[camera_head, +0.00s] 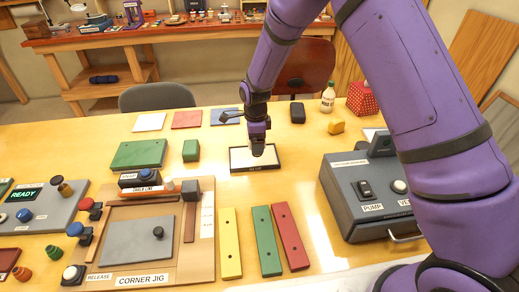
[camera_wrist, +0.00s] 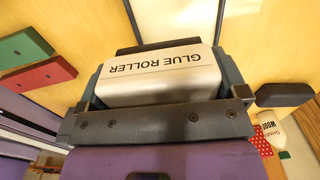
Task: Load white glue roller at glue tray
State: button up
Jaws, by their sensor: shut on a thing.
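The glue tray (camera_head: 236,169) is a shallow rectangle with a black rim and a pale inside, standing mid-table. My gripper (camera_head: 257,150) points down over the tray's middle and hides part of it. It is shut on the white glue roller (camera_wrist: 160,78), a pale rounded body with "GLUE ROLLER" printed on it, upside down in the wrist view. My gripper's fingers (camera_wrist: 165,88) flank the roller there. The roller is very low over the tray; I cannot tell whether it touches. A pale, dark-edged area (camera_wrist: 178,18) beyond it seems to be the tray.
Green (camera_head: 265,241) and red (camera_head: 291,237) bars lie nearer, beside a yellow bar (camera_head: 230,244). The corner jig (camera_head: 160,268) is at left, a grey pump box (camera_head: 367,203) at right. A black block (camera_head: 297,112) and a glue bottle (camera_head: 328,98) stand behind.

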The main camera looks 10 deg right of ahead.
jog(key=shift+w+a+r, duration=0.2)
jog(key=shift+w+r, duration=0.15)
jog(key=shift+w, duration=0.25)
jog(key=shift+w+a+r, duration=0.15)
jog(key=shift+w+r, duration=0.2)
jog(key=shift+w, duration=0.25)
jog(key=shift+f, duration=2.95)
jog(key=shift+f, duration=0.55)
jog(key=shift+r, duration=0.15)
jog(key=shift+r, duration=3.4)
jog(key=shift+d, duration=0.1)
jog(key=s+d+f+n, duration=0.1)
jog(key=d+n, duration=0.4)
jog(key=d, duration=0.2)
jog(key=s+d+f+n, duration=0.2)
jog(key=d+n, duration=0.4)
jog(key=d, duration=0.1)
jog(key=s+d+f+n, duration=0.2)
jog(key=d+n, duration=0.3)
jog(key=d, duration=0.2)
jog(key=shift+d, duration=0.3)
jog(key=shift+s+d+f+n, duration=0.1)
jog(key=shift+s+d+n, duration=0.1)
jog(key=shift+d+n, duration=0.3)
jog(key=shift+s+d+f+n, duration=0.1)
jog(key=shift+s+d+n, duration=0.1)
jog(key=shift+d+n, duration=0.25)
